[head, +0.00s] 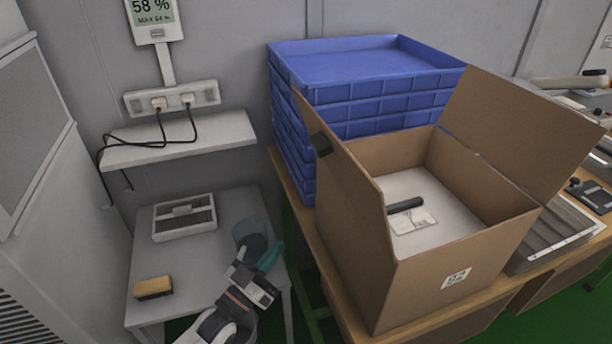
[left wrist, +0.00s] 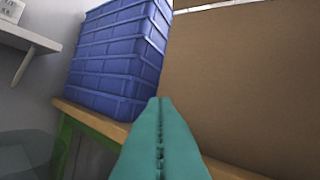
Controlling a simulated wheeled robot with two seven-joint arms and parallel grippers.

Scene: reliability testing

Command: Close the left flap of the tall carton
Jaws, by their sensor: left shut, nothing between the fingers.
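The tall carton (head: 430,285) stands open on the wooden bench, with a label reading 92 on its front. Its left flap (head: 345,170) stands up and leans outward to the left. Its right flap (head: 525,130) also stands up, leaning to the right. Inside lie a white sheet and a dark cylinder (head: 405,205). My left gripper (head: 270,257) is shut and empty, left of the carton and apart from it in the head view. In the left wrist view its teal fingers (left wrist: 160,115) are together, with the carton's brown side (left wrist: 245,80) filling the right. My right gripper is out of view.
Stacked blue trays (head: 370,65) stand behind the carton's left flap. A low grey table (head: 210,255) at left holds a grey device (head: 184,217) and a yellow-brown block (head: 153,287). A wall shelf (head: 180,142) is above it. Metal trays lie right of the carton.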

